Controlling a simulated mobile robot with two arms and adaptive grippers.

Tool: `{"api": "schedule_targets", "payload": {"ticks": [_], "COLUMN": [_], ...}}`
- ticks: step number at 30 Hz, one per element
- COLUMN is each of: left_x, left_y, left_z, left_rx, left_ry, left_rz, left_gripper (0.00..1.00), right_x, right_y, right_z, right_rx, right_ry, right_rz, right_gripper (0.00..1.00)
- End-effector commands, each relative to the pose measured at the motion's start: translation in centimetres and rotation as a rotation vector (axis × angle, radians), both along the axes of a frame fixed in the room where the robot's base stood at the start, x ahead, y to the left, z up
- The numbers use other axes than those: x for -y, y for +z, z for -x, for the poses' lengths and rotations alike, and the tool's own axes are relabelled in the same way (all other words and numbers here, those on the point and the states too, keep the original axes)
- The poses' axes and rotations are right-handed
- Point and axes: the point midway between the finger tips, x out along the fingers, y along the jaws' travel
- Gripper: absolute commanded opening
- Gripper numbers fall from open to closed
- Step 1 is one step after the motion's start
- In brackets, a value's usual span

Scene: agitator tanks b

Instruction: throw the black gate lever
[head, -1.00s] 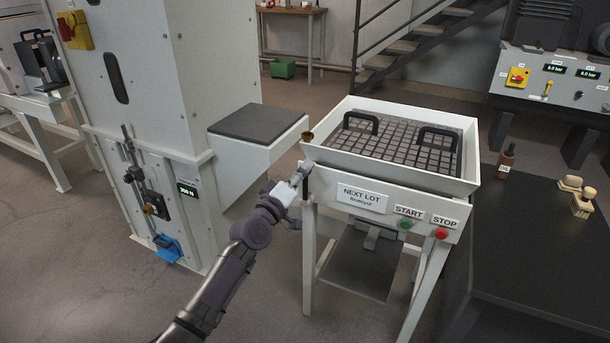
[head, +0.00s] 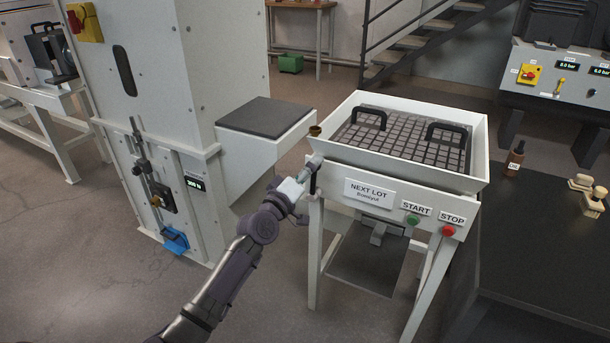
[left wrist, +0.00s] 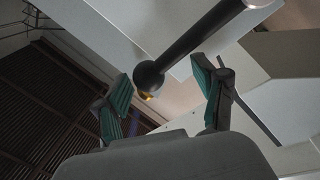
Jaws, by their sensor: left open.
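The black gate lever (left wrist: 195,45) shows in the left wrist view as a dark rod with a round ball knob at its end. The knob lies between the spread green-padded fingers of my left gripper (left wrist: 165,78), with visible gaps to both sides. In the head view my left gripper (head: 309,172) is at the near left corner of the white tray stand (head: 335,160). A short dark upright piece, probably the lever (head: 313,184), shows beside it, mostly hidden by the gripper. Whether the fingers touch the knob cannot be told. My right gripper is out of view.
A green START button (head: 413,220) and a red STOP button (head: 449,231) are on the stand's front. A small brass cup (head: 315,131) is at its left corner. A tall white machine (head: 185,80) with a dark-topped shelf (head: 264,116) stands left.

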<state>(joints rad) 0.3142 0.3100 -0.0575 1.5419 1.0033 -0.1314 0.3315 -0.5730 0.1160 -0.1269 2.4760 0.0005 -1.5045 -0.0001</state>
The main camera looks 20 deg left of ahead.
Motion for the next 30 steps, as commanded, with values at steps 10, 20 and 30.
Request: {"api": "schedule_targets", "payload": {"ticks": [10, 20, 30], "left_x": [-0.7, -1.4, -1.4], "left_y": [-1.2, -2.1, -2.1], "left_z": [5.8, 11.0, 11.6], "left_rx": [-0.005, -0.005, -0.004], "left_ry": [0.0, -0.002, -0.003], "left_rz": [-0.003, 0.0, 0.001], "left_gripper": [0.7, 0.7, 0.7], "right_x": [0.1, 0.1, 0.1], "right_y": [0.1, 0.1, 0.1], "right_z": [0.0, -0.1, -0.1], "right_rx": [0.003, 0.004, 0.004], "right_ry": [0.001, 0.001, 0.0], "right_rz": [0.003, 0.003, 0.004], "right_gripper": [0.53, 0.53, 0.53]}}
